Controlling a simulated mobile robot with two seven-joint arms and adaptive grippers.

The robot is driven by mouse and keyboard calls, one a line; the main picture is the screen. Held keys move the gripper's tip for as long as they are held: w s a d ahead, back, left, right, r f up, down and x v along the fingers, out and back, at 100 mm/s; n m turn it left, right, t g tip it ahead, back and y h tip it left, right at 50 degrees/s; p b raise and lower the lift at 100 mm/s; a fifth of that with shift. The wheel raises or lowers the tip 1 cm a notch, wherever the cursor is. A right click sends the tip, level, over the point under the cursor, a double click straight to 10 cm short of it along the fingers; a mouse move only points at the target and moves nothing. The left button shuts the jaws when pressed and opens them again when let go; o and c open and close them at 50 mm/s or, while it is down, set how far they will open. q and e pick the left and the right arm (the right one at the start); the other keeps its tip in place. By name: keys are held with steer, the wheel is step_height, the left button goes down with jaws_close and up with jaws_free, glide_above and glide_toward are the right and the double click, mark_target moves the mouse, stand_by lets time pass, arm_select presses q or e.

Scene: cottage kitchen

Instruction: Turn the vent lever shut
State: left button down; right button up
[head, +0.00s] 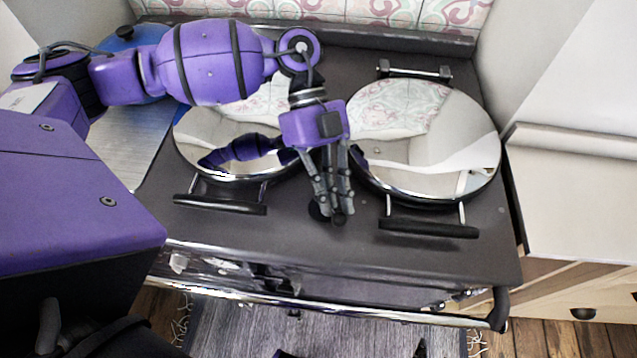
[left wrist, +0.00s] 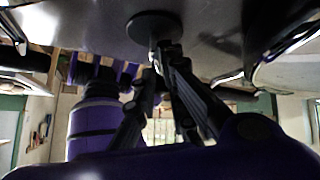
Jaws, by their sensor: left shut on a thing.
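The vent lever (head: 316,210) is a small dark piece with a round base on the stove's dark top, between the two lids near the front. Its round black base also shows in the left wrist view (left wrist: 152,27), at the top. My left gripper (head: 337,214) reaches down over it and is shut on the lever. The fingers cover most of the lever in the head view, so its exact angle is hard to tell. In the left wrist view the fingers (left wrist: 163,55) close in just at the base. My right gripper is not in view.
Shiny round lids, left (head: 215,145) and right (head: 440,130), flank the lever, with black front handles (head: 220,204) and (head: 428,229). A chrome rail (head: 330,302) runs along the stove front. A tiled wall (head: 350,10) stands behind. A pale counter (head: 580,200) is at right.

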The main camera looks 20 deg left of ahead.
arm_select(q)
steer(key=m+g+y, duration=0.1)
steer(key=m, duration=0.1)
steer(key=m+g+y, duration=0.1)
steer(key=m+y, duration=0.1)
steer(key=shift+s+d+m, duration=0.1)
steer(key=shift+s+m, duration=0.2)
steer(key=shift+s, duration=0.05)
steer(key=shift+s+m+g+y, duration=0.15)
steer(key=shift+m+g+y, duration=0.15)
steer(key=shift+m+y, duration=1.1)
steer(key=shift+a+m, duration=0.2)
steer(key=shift+m, duration=0.1)
steer(key=shift+f, duration=0.1)
steer(key=c, duration=1.8)
jaws_free()
steer(key=shift+s, duration=0.15)
steer(key=shift+c, duration=0.2)
steer(key=v, duration=1.2)
steer(key=shift+r, duration=0.2)
